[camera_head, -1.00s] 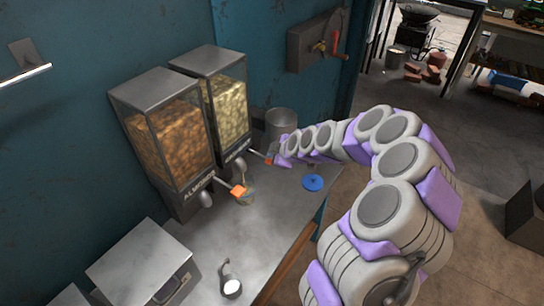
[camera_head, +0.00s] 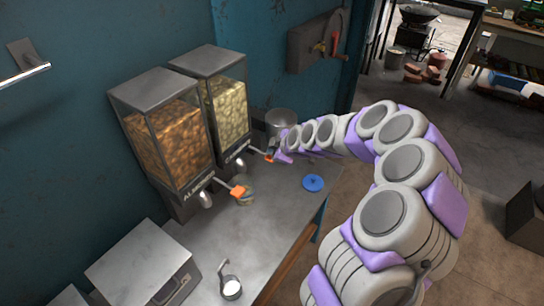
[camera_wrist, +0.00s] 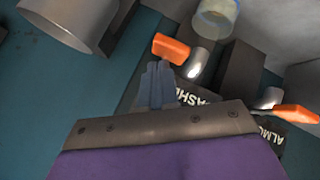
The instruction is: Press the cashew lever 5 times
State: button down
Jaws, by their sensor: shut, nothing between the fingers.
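The cashew dispenser (camera_head: 229,112) holds pale nuts and stands behind the almond one. Its lever's orange tip (camera_head: 269,157) shows just left of my gripper (camera_head: 279,158). In the wrist view the same orange cashew lever tip (camera_wrist: 171,48) lies just beyond the fingertips of my gripper (camera_wrist: 158,66). The fingers are together with nothing between them. I cannot tell whether they touch the lever. The cashew label (camera_wrist: 201,99) is partly hidden by my gripper.
The almond dispenser (camera_head: 168,135) and its orange lever tip (camera_head: 238,192) stand nearer. A metal pot (camera_head: 279,122), a blue disc (camera_head: 313,183), a scoop with white contents (camera_head: 231,287) and a metal box (camera_head: 146,267) are on the counter.

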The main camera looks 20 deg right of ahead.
jog(key=shift+r, duration=0.5)
jog(key=shift+r, duration=0.1)
jog(key=shift+r+p, duration=0.4)
jog(key=shift+r, duration=2)
jog(key=shift+d, duration=0.1)
dwell(0.6)
jog(key=shift+w+d+r+m+g+y+p, duration=0.1)
jog(key=shift+r+m+g+y+p, duration=0.35)
jog(key=shift+m, duration=1.75)
jog(key=shift+w+d+r+m+g+y+p, duration=0.1)
jog(key=shift+r+m+y+p, duration=0.65)
jog(key=shift+m, duration=1.45)
jog(key=shift+w+d+r+m+g+y+p, duration=0.1)
jog(key=shift+r+m+g+y+p, duration=0.3)
jog(key=shift+m, duration=1.8)
